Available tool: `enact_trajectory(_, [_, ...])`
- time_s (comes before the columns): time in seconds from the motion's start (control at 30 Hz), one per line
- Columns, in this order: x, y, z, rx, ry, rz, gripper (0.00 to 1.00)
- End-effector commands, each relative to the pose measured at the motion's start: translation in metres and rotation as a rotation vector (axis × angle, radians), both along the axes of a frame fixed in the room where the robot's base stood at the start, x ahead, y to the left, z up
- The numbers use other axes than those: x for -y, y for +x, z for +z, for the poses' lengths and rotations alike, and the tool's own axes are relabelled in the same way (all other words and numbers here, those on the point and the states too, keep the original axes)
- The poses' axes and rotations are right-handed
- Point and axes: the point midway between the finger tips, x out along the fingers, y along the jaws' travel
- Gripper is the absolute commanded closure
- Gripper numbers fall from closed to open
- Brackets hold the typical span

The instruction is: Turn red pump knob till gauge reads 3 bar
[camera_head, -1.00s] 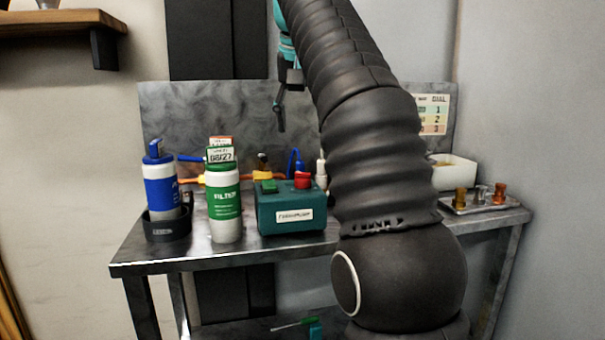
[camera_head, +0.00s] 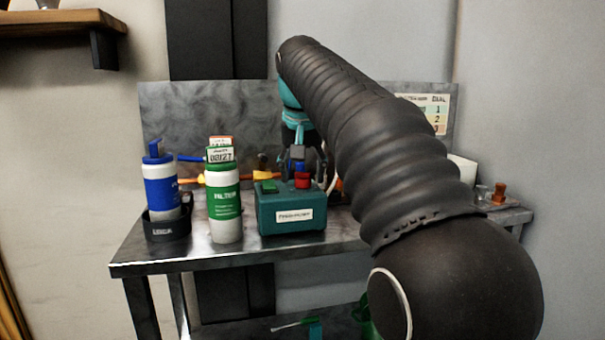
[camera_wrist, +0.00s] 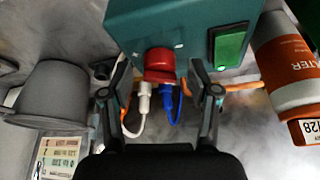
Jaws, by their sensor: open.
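The red pump knob (camera_head: 302,180) sits on top of the teal pump box (camera_head: 291,213), at its right side, beside a green switch (camera_head: 267,187). In the wrist view the red knob (camera_wrist: 159,65) lies between and just beyond the two open fingers of my gripper (camera_wrist: 160,83). The gripper is empty, and I cannot tell that it touches the knob. In the head view my gripper (camera_head: 302,165) is just behind and above the knob, partly hidden by it. No gauge can be made out in either view.
A green filter bottle (camera_head: 224,205) and a blue bottle in a black holder (camera_head: 160,195) stand left of the box. White and blue hose ends (camera_wrist: 166,92) lie close by the fingers. A dial chart (camera_head: 432,112) is on the back panel, partly behind my arm.

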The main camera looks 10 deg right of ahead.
Motion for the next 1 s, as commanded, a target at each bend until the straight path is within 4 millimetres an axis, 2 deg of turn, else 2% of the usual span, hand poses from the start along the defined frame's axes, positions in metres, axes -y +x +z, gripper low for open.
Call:
enact_trajectory(0.37, [0.0006,0.0019,-0.0053,0.000,0.000,0.000,0.39])
enact_trajectory(0.47, [0.0005,0.0019,-0.0053,0.000,0.000,0.000,0.62])
enact_trajectory(0.6, [0.0005,0.0019,-0.0053,0.000,0.000,0.000,0.97])
enact_trajectory(0.8, [0.0008,0.0019,-0.0053,-0.001,0.001,0.020,0.99])
enact_trajectory(1.0, [0.0027,0.0016,-0.0056,-0.002,0.001,0.150,0.99])
